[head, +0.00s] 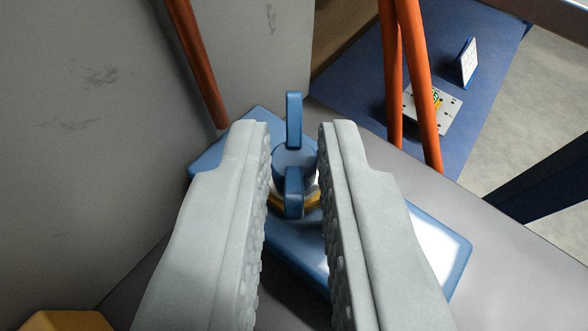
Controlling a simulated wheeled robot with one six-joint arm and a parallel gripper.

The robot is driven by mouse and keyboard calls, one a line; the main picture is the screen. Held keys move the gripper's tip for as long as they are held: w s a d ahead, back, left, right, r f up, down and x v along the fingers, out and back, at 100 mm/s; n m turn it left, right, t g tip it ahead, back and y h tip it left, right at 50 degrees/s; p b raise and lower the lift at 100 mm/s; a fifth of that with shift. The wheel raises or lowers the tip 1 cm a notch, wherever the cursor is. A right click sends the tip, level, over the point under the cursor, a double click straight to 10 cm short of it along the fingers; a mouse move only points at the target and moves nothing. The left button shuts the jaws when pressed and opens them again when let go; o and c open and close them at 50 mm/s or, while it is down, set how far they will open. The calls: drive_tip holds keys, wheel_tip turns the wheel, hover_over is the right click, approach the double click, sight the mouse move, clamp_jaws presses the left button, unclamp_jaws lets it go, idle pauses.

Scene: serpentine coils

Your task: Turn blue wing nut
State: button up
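The blue wing nut (294,162) is in the middle of the head view, with one wing pointing away and one toward me. It sits over a yellow ring (312,201) on a blue-edged plate (425,222) with a white face. My gripper (294,128) is open, with one pale finger on each side of the wing nut. The wing nut's hub lies between the fingers, close to both; I cannot tell whether either touches it. The fingers hide much of the plate.
Orange-brown pipes stand at the upper left (196,60) and upper right (420,85). A grey wall (80,130) is on the left. A blue surface (355,75) with a metal plate (446,112) lies behind. A yellow object (66,321) shows at the bottom left.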

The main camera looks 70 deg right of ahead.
drive_tip(key=shift+o, duration=0.7)
drive_tip(key=shift+a, duration=0.2)
drive_tip(key=v, duration=1.7)
drive_tip(key=shift+s+r, duration=0.1)
drive_tip(key=shift+s, duration=0.05)
